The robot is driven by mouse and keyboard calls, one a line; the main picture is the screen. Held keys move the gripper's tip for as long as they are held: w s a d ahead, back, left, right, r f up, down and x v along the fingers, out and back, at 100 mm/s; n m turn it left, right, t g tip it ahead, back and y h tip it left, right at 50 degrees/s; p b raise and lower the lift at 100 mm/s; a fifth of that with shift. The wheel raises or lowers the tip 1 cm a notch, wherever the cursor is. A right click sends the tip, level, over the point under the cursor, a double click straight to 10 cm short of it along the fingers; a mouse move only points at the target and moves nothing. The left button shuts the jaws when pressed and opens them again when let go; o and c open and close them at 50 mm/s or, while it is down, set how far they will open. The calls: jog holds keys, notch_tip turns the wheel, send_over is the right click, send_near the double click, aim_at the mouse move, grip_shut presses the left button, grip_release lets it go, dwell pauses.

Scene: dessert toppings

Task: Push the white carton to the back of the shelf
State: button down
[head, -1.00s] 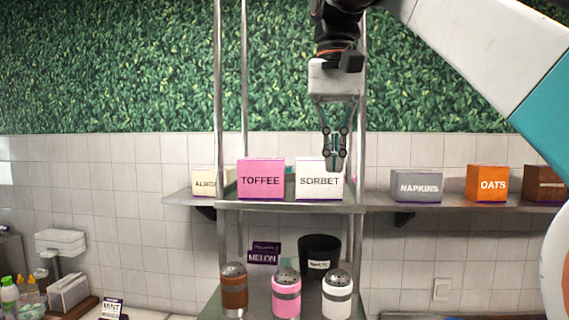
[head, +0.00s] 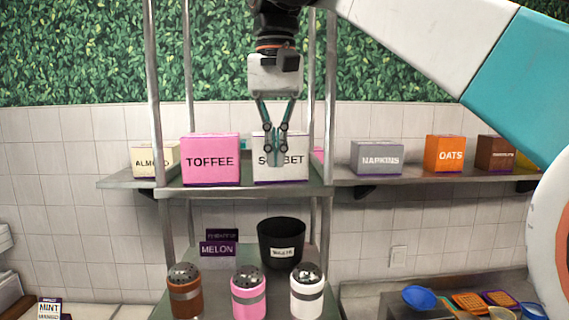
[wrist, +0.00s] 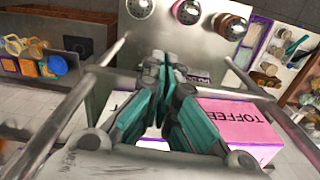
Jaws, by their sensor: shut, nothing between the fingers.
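The white carton, labelled SORBET (head: 295,171), stands upright on the upper metal shelf (head: 240,190), just right of the pink TOFFEE carton (head: 211,162). My gripper (head: 274,162) is shut and empty, pointing down. In the head view its fingertips overlap the carton's front face and hide part of its label. I cannot tell whether they touch it. In the wrist view my shut gripper (wrist: 168,65) fills the middle and mostly hides the white carton; the TOFFEE carton (wrist: 240,123) shows to its right.
Shelf posts (head: 155,110) stand near the cartons. A wall shelf holds an ALMOND carton (head: 150,162) at left, and NAPKINS (head: 377,158), OATS (head: 445,155) and a brown box (head: 495,155) at right. Below are shakers (head: 248,290), a black tub (head: 281,245) and a MELON sign (head: 218,249).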

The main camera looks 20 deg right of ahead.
jog(key=w+f, duration=0.1)
jog(key=w+d+f+p, duration=0.1)
jog(key=w+f, duration=0.1)
jog(key=shift+w+d+f, duration=0.1)
jog(key=shift+d+f, duration=0.05)
jog(key=shift+d, duration=0.05)
dwell(0.3)
jog(key=shift+w, duration=0.1)
